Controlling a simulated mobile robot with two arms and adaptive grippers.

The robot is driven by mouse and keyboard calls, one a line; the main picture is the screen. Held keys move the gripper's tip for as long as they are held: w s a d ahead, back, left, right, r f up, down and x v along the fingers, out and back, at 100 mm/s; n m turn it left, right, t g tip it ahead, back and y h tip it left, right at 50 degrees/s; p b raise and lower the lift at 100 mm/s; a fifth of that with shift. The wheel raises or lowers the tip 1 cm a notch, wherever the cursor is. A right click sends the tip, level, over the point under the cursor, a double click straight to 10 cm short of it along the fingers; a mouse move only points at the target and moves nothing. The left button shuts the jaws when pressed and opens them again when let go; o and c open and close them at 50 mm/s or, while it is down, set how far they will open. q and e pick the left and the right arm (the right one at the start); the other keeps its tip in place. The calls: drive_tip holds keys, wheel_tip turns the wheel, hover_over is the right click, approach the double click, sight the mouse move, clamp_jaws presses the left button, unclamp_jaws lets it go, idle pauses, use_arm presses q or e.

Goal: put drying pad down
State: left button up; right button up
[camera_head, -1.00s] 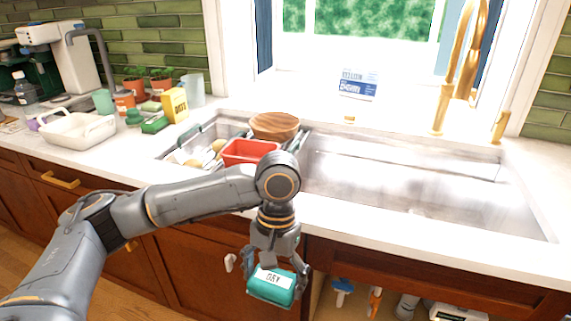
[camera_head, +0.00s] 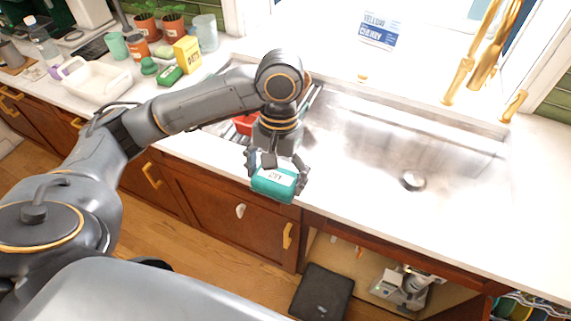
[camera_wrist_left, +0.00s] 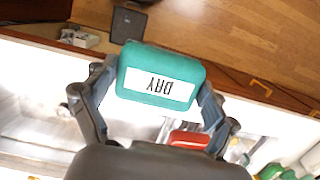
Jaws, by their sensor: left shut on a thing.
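The drying pad (camera_head: 272,184) is a teal block with a white label reading "DRY". My left gripper (camera_head: 275,172) is shut on it, one finger at each side. In the head view it shows in front of the counter's front edge, near the sink's left part. In the left wrist view the drying pad (camera_wrist_left: 160,76) sits between the two fingers, label toward the camera. What lies directly beneath the pad is hard to tell. My right gripper is not in view.
The sink (camera_head: 400,150) is empty, with a drain at right. A white tub (camera_head: 95,80), a yellow box (camera_head: 187,54) and a green sponge (camera_head: 168,77) stand on the left counter. A black mat (camera_head: 321,292) lies below by the open cabinet. The front counter strip (camera_head: 400,225) is clear.

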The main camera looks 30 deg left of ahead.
use_arm(q)
drive_tip(key=w+a+f, duration=0.1)
drive_tip(key=w+f, duration=0.1)
drive_tip(key=w, duration=0.1)
drive_tip(key=w+a+f+p, duration=0.1)
drive_tip(key=w+f, duration=0.1)
drive_tip(key=w, duration=0.1)
drive_tip(key=w+a+f, duration=0.1)
drive_tip(key=w+f, duration=0.2)
drive_tip(key=shift+w+a+f+p, duration=0.1)
drive_tip(key=shift+w+p, duration=0.1)
drive_tip(key=shift+p, duration=0.1)
drive_tip(key=shift+w+a+f, duration=0.15)
drive_tip(key=shift+w+f, duration=0.25)
drive_tip(key=shift+f, duration=0.1)
wheel_tip(320, 180, down, 3)
drive_tip(key=shift+w+a+p, duration=0.1)
drive_tip(key=shift+p, duration=0.65)
drive_tip(key=shift+f, duration=0.2)
drive_tip(key=o, duration=0.8)
drive_tip(key=shift+f, duration=0.15)
